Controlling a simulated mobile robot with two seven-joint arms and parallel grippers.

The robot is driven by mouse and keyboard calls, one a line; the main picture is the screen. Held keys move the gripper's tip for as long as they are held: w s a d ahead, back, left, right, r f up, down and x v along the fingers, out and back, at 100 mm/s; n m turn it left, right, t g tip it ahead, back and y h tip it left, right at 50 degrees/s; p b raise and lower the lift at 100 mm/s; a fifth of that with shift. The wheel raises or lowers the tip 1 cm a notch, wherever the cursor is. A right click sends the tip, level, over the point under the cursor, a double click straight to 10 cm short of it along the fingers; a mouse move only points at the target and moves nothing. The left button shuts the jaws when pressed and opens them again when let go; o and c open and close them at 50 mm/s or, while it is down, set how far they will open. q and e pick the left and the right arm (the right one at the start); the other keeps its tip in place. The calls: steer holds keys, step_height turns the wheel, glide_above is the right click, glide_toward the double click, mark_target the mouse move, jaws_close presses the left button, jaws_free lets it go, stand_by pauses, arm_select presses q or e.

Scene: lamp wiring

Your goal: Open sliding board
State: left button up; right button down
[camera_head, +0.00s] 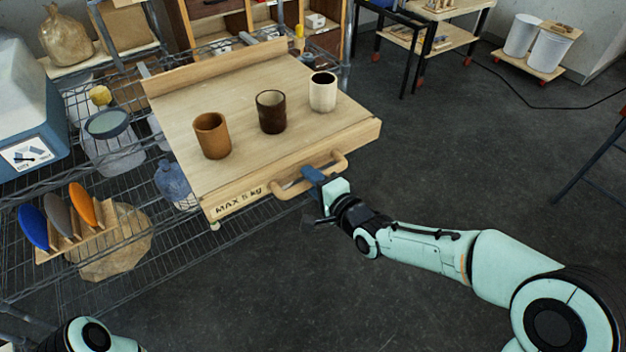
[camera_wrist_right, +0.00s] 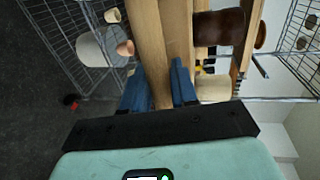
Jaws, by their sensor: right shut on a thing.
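The sliding board (camera_head: 250,105) is a light wooden board with a raised back strip and a front edge marked "MAX 5 kg". It sticks out from the wire rack over the floor. A wooden handle (camera_head: 335,163) is fixed to its front. My right gripper (camera_head: 312,178) is shut on the handle, with its blue fingers on either side of the wood; it also shows in the right wrist view (camera_wrist_right: 158,85). An orange-brown cup (camera_head: 211,136), a dark brown cup (camera_head: 271,112) and a cream cup (camera_head: 323,92) stand upright on the board. My left gripper is not in view.
The wire rack (camera_head: 150,225) at left holds a blue cooler (camera_head: 30,110), a stand with coloured discs (camera_head: 62,222) and jars. A black-framed table (camera_head: 430,35) and white bins (camera_head: 549,52) stand at the back. The floor at right is mostly clear.

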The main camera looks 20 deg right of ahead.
steer(key=shift+w, duration=0.1)
steer(key=c, duration=1)
jaws_free()
arm_select(q)
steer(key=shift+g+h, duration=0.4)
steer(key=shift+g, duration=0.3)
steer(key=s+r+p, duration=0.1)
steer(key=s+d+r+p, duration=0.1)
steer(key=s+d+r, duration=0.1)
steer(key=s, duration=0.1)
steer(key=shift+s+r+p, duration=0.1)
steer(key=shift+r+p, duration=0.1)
steer(key=shift+p, duration=0.2)
arm_select(e)
steer(key=v, duration=1.3)
steer(key=shift+f, duration=0.1)
